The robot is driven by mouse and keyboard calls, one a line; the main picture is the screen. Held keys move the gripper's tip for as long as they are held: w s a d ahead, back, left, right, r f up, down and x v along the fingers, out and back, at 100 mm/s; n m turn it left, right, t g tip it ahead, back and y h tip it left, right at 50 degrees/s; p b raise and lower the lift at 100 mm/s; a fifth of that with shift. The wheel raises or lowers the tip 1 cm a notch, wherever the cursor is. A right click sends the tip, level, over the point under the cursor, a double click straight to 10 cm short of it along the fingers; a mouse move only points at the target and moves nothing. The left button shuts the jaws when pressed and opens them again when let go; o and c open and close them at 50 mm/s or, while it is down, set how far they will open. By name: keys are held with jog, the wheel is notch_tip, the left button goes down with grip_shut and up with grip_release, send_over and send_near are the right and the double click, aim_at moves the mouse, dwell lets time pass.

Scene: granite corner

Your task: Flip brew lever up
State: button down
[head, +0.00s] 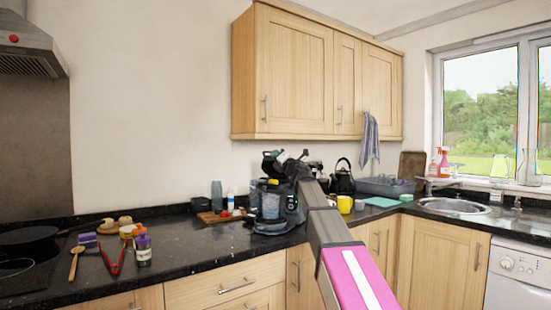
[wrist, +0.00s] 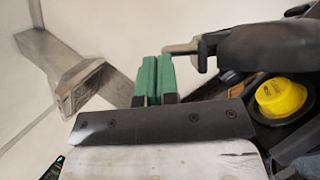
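The black coffee machine (head: 268,204) stands on the dark counter in the head view, its right side partly hidden behind my arm. In the wrist view its dark body (wrist: 262,50) fills the upper right. A short grey bent rod (wrist: 182,48), which looks like the brew lever, sticks out from a black mount. My gripper (wrist: 157,62) has green fingertips pressed together with nothing visible between them. They are just left of the rod's end; I cannot tell whether they touch it. In the head view my gripper blends with the dark machine top.
A yellow cap (wrist: 281,97) sits low on the right in the wrist view. A wooden board (head: 217,216) lies left of the machine. A yellow mug (head: 344,204) and a black kettle (head: 343,180) stand to the right. Wall cabinets (head: 297,75) hang above.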

dwell(0.3)
jog(key=s+d+f, duration=0.4)
jog(key=s+f, duration=0.1)
jog(key=s, duration=0.6)
jog(key=shift+s+d+f, duration=0.15)
jog(key=d+f+m+g+h, duration=0.1)
jog(key=d+f+m+h, duration=0.6)
jog(key=f, duration=0.5)
jog(key=d+f+m+g+h, duration=0.2)
jog(key=d+f+m+h, duration=0.15)
jog(key=f+m, duration=0.7)
jog(key=d+f+m+g+h, duration=0.1)
jog(key=d+f+m+h, duration=0.5)
jog(key=f, duration=0.7)
jog(key=s+f+m+g, duration=0.35)
jog(key=s+f, duration=0.25)
jog(key=f, duration=0.3)
jog(key=s+f+m+g, duration=0.3)
jog(key=s+f+g, duration=0.3)
jog(key=f, duration=0.4)
jog(key=s+a+f+m+g+y, duration=0.1)
jog(key=s+f+m+g, duration=0.1)
jog(key=s+f, duration=0.2)
jog(key=s+a+f+m+g+y, duration=0.1)
jog(key=s+f, duration=0.4)
jog(key=s, duration=0.5)
jog(key=shift+a+m+g+y, duration=0.4)
jog(key=shift+a+g, duration=0.15)
jog(key=shift+g, duration=0.3)
